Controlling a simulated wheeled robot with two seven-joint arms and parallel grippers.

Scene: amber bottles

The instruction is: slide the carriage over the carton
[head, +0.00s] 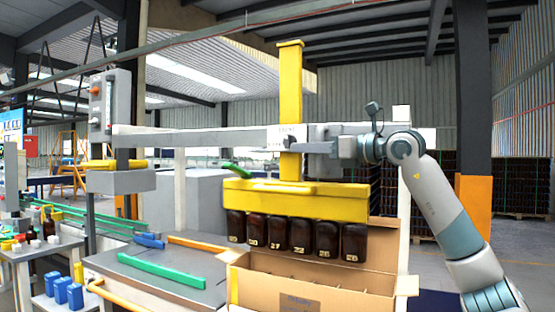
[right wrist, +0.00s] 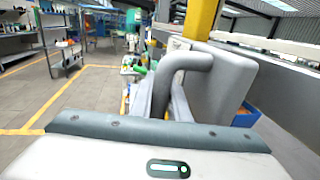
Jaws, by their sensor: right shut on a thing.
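The yellow carriage (head: 290,110) hangs from a grey horizontal rail (head: 200,136). Its wide yellow head (head: 300,203) holds a row of several dark amber bottles (head: 297,237) with numbers on them, upright in the air. The open cardboard carton (head: 262,286) stands below; the row appears above its left and middle part in the head view, but I cannot judge the depth. My right gripper (head: 312,147) is shut on the carriage's handle beside the yellow post. A grey bent handle bar (right wrist: 182,66) shows in the right wrist view. My left gripper is not in view.
A grey worktop (head: 160,280) with a green bar (head: 162,271) and a blue piece (head: 149,240) lies left of the carton. A white post (head: 403,190) stands behind the carton's right side. A control box (head: 108,100) hangs at the rail's left end.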

